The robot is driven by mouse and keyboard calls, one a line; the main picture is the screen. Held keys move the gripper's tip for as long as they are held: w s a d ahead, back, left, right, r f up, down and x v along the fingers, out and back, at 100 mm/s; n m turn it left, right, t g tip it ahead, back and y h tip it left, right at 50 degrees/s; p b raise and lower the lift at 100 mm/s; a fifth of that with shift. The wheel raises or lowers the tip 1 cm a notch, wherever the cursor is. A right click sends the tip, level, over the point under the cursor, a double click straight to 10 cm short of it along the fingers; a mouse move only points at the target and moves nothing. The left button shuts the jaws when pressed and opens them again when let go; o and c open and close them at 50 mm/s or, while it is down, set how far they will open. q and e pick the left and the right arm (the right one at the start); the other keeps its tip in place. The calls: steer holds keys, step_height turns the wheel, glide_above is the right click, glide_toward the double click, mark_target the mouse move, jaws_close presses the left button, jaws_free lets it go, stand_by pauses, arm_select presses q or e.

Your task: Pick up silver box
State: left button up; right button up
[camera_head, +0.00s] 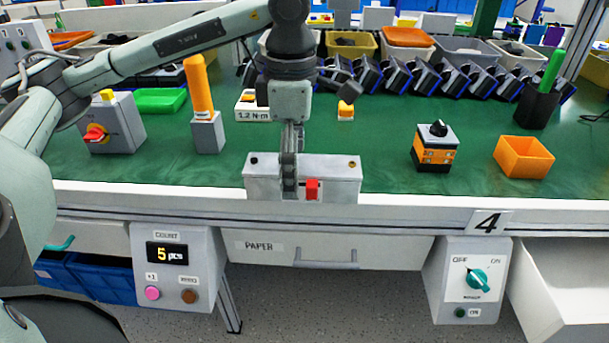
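The silver box (332,182) is a long, low metallic block at the front edge of the green table. It has a red part on its front face and small round fittings on top near each end. My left gripper (289,188) points down at the box, left of the red part. One finger shows in front of the front face and hides a strip of it. The fingers are seen nearly edge-on, so the gap between them and any grip on the box cannot be made out. My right gripper is not in view.
A grey switch box (125,120) and an orange-handled tool in a stand (208,133) are to the left. An orange-black device (435,152) and orange bin (537,157) are to the right. Bare green table (385,155) lies right of the silver box.

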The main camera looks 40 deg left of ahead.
arm_select(q)
step_height(320, 180, down, 3)
steer(key=shift+w+f, duration=0.1)
steer(key=shift+c, duration=0.4)
steer(key=c, duration=1.9)
steer(key=shift+c, duration=0.4)
